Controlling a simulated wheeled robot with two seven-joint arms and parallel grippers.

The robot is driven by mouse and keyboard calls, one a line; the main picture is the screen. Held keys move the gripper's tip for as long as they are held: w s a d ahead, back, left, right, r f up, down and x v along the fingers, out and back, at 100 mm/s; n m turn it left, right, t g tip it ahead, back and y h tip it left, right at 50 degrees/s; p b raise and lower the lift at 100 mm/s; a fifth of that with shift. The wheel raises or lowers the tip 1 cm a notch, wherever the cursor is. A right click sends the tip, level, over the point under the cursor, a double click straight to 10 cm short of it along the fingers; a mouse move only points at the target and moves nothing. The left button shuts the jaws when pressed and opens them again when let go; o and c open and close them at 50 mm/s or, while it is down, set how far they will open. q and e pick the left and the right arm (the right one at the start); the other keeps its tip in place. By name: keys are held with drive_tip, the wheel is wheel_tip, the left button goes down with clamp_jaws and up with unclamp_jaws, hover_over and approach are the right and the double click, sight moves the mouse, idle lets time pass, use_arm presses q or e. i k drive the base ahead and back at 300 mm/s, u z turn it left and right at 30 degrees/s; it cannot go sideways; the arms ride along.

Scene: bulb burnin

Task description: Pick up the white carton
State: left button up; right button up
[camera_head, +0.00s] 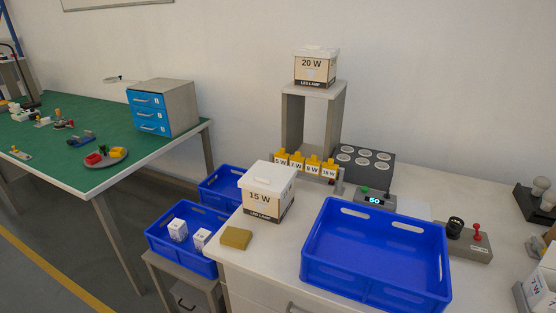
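Several things could be the white carton. Two small white cartons lie in the front blue crate at lower left: one on the left (178,230) and one on the right (201,238). A white-lidded box marked 15 W LED LAMP (266,203) stands on the white table near its left edge. A similar box marked 20 W (315,70) stands on a grey raised stand. White cartons marked 7 W (541,290) are cut off at the right edge. Neither of my grippers is in view.
A large empty blue crate (376,221) fills the table's front middle. A yellow-brown block (236,238) lies by the 15 W box. A second blue crate (222,184) and a green-topped table (55,160) are at left.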

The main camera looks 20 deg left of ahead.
sight(202, 237)
drive_tip(key=u, duration=2.75)
drive_tip(key=i, duration=3.35)
drive_tip(key=z, duration=3.7)
drive_tip(key=i, duration=0.15)
drive_tip(key=z, duration=0.2)
